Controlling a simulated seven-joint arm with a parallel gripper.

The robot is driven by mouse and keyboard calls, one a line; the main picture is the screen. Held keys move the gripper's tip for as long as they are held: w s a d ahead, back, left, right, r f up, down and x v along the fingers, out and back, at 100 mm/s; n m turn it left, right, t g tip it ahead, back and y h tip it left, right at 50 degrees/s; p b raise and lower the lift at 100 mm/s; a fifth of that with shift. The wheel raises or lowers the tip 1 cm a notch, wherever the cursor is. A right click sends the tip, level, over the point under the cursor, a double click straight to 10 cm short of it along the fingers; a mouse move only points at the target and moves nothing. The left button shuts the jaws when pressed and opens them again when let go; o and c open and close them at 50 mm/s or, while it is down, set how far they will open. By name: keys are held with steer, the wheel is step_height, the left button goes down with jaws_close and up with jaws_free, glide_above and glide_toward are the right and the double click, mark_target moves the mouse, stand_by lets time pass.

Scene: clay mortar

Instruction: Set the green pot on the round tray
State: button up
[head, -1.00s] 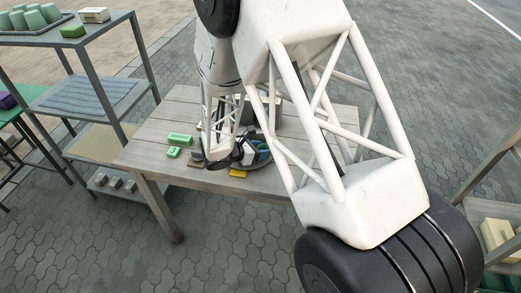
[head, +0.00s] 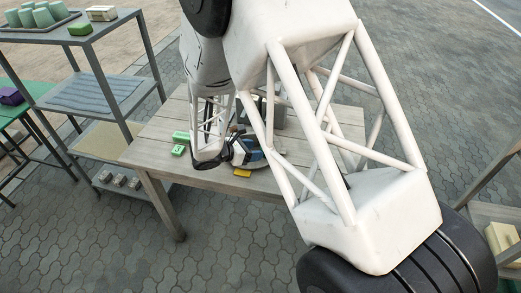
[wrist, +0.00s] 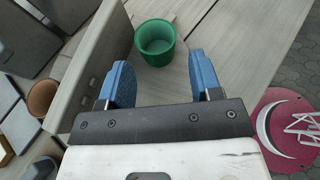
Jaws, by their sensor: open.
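The green pot (wrist: 156,42) is a round open cup standing upright in the wrist view, just beyond and between my fingertips. My gripper (wrist: 158,62) is open, with its two blue fingers apart and nothing held between them. A flat maroon disc (wrist: 270,112) with a white crescent lies at the right of the wrist view; it looks like the round tray, and its right side is cut off. In the head view my gripper (head: 243,151) is low over the wooden table, and my arm hides the pot and most of what surrounds it.
A grey box wall (wrist: 103,65) stands close to the left finger, with a brown cup (wrist: 42,97) beyond it. Green blocks (head: 180,137) and a yellow block (head: 242,173) lie on the table (head: 150,150). A grey shelf rack (head: 100,75) stands at the left.

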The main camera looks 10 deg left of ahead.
steer(key=shift+v, duration=3.3)
steer(key=s+d+r+m+g+y, duration=0.1)
steer(key=s+d+r+m+g, duration=0.1)
steer(key=d+r+m, duration=0.5)
steer(key=s+d+r+m+g+y, duration=0.1)
steer(key=d+r+g, duration=0.3)
steer(key=d, duration=0.6)
steer(key=s+d+r+m+g, duration=0.1)
steer(key=s+d+r+m, duration=0.1)
steer(key=d+r+m, duration=0.45)
steer(key=s+d+r+m+y, duration=0.4)
steer(key=s+d+r+m, duration=0.1)
steer(key=s+d, duration=0.4)
steer(key=s+d+r+m+y, duration=0.4)
steer(key=s+d+m, duration=0.3)
steer(key=s+d, duration=0.3)
steer(key=s+r, duration=0.1)
steer(key=s, duration=0.1)
steer(key=shift+s+m+t, duration=0.3)
steer(key=shift+s+m, duration=0.05)
